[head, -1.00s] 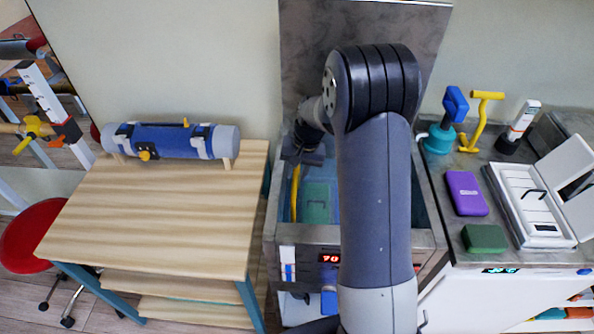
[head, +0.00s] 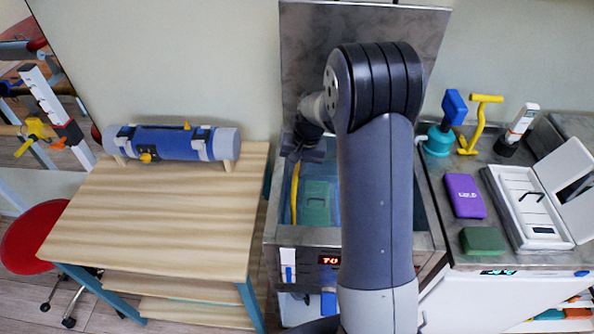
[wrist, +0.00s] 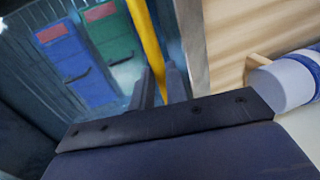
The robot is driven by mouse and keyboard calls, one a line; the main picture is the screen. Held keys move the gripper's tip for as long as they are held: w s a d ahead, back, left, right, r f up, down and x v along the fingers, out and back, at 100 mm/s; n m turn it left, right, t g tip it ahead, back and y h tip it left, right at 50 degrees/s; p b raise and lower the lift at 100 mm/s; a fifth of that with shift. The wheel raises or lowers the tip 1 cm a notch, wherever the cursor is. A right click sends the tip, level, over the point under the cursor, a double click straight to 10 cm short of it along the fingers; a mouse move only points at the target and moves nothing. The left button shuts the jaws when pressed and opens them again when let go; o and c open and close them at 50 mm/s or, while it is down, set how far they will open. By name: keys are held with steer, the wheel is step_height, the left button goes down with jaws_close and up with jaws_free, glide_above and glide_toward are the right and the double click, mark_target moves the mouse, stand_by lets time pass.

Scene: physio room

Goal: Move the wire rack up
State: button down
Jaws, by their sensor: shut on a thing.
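The wire rack shows mainly as a yellow bar (head: 295,188) at the left side of the open tank (head: 432,215). In the wrist view the yellow bar (wrist: 146,40) runs down between the two fingers. My gripper (wrist: 160,85) is shut on it; in the head view my gripper (head: 303,152) is over the tank's back left part. A green pack (head: 316,203) is in the tank. The wrist view shows this green pack (wrist: 108,40) beside a blue pack (wrist: 75,60). My arm hides the middle of the tank, and most of the rack cannot be made out.
A wooden table (head: 150,220) with a blue roll (head: 170,142) stands left of the tank. The right counter holds a purple box (head: 465,195), a green box (head: 482,240), a white case (head: 525,210) and upright tools. The tank's raised lid (head: 300,40) is behind.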

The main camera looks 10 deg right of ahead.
step_height(320, 180, up, 14)
steer(key=p, duration=0.6)
steer(key=shift+w+f, duration=0.15)
steer(key=shift+f, duration=0.05)
steer(key=c, duration=1.8)
jaws_free()
steer(key=shift+r, duration=0.1)
steer(key=o, duration=0.4)
step_height(320, 180, up, 10)
steer(key=s+d+b, duration=0.1)
steer(key=d, duration=0.1)
steer(key=shift+r, duration=0.15)
